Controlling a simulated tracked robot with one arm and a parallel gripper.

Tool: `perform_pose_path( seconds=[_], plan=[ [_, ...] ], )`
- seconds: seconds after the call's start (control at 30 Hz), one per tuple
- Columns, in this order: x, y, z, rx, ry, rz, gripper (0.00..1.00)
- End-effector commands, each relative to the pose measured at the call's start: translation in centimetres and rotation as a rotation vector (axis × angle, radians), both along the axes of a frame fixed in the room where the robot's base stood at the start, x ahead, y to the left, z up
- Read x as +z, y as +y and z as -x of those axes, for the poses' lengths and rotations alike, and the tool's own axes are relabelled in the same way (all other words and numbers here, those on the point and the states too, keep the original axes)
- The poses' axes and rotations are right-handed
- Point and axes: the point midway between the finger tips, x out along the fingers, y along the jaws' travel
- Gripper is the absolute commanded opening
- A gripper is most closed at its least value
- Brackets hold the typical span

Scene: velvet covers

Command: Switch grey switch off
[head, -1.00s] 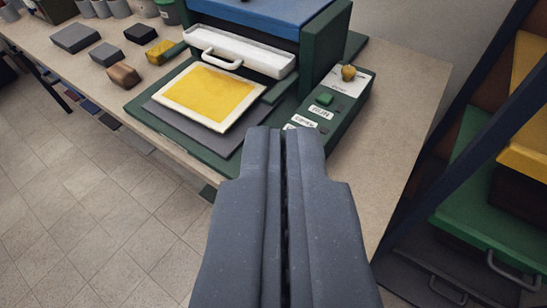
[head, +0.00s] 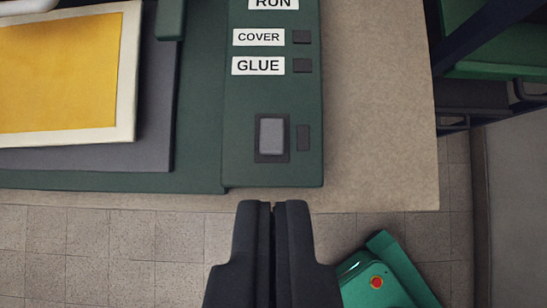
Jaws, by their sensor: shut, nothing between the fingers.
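The grey switch (head: 271,136) is a small rectangular rocker in a dark frame. It sits near the front end of the dark green control panel (head: 240,100). My gripper (head: 272,204) is shut and empty. In the picture its tips are just below the panel's front edge, under the switch and apart from it. The switch is fully visible; I cannot tell its position.
Labels RUN, COVER (head: 259,37) and GLUE (head: 258,66) are on the panel, with dark squares beside the last two. A yellow sheet in a cream frame (head: 125,75) lies left. Bare tabletop (head: 380,120) is right. A green box with a red button (head: 376,282) is low right.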

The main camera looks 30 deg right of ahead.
Motion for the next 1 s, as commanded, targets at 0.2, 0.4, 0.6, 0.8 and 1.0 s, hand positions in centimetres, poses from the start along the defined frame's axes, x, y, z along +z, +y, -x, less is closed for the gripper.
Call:
perform_pose_path(
  seconds=[0.2,0.4,0.6,0.8,1.0],
  plan=[
    [-0.5,0.1,-0.1,-0.010,0.010,0.002,0.00],
    [-0.4,0.1,-0.1,-0.009,0.009,0.001,0.00],
    [-1.0,-0.1,-0.4,-0.009,0.011,0.001,0.00],
    [-2.9,-0.8,-1.4,-0.010,0.013,0.000,0.00],
    [-5.9,-2.0,-3.1,-0.009,0.012,0.001,0.00]
  ],
)
